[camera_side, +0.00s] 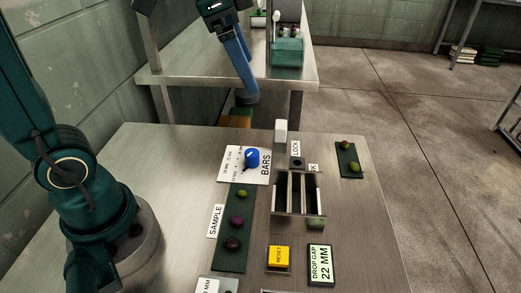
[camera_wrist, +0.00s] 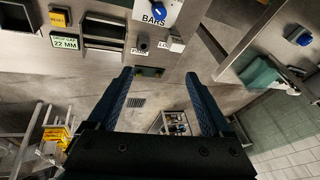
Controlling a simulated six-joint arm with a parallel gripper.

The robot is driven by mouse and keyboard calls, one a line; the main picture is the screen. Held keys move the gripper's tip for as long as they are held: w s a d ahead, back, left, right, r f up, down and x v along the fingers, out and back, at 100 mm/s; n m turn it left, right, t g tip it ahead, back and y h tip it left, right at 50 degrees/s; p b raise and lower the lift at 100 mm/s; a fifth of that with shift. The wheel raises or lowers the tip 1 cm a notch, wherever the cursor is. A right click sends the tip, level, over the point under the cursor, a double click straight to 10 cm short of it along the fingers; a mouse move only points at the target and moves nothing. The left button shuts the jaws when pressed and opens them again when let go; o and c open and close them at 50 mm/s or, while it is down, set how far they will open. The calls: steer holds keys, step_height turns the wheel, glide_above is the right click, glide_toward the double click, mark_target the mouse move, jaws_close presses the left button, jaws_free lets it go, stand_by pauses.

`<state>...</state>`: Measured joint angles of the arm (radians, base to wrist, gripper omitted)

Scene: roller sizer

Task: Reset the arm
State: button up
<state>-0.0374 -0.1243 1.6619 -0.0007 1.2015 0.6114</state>
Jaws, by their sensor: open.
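My gripper (camera_side: 246,98) hangs at the back of the steel table in the side view, above and beyond the BARS panel. In the wrist view its two blue fingers are wide apart with nothing between them (camera_wrist: 163,75). The sizer (camera_side: 298,193), with its dark open slots, stands on the table. The BARS dial has a blue knob (camera_side: 252,157). A yellow RESET button (camera_side: 279,256) sits near the front; it also shows in the wrist view (camera_wrist: 58,18). A display (camera_side: 320,265) reads DROP GAP 22 MM. My gripper touches none of these.
A green SAMPLE strip (camera_side: 227,262) holds several olive-like fruits. A smaller green strip (camera_side: 354,173) at the right holds two. A small white block (camera_side: 281,131) stands at the table's back edge. A second steel bench (camera_side: 190,69) stands behind with a green bin (camera_side: 287,53).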

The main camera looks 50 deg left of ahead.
steer(key=s+d+f+n+t, duration=0.1)
steer(key=s+f+n, duration=0.5)
steer(key=s, duration=0.5)
steer(key=shift+s+f+n, duration=0.25)
steer(key=shift+f+n, duration=0.05)
steer(key=shift+f, duration=0.65)
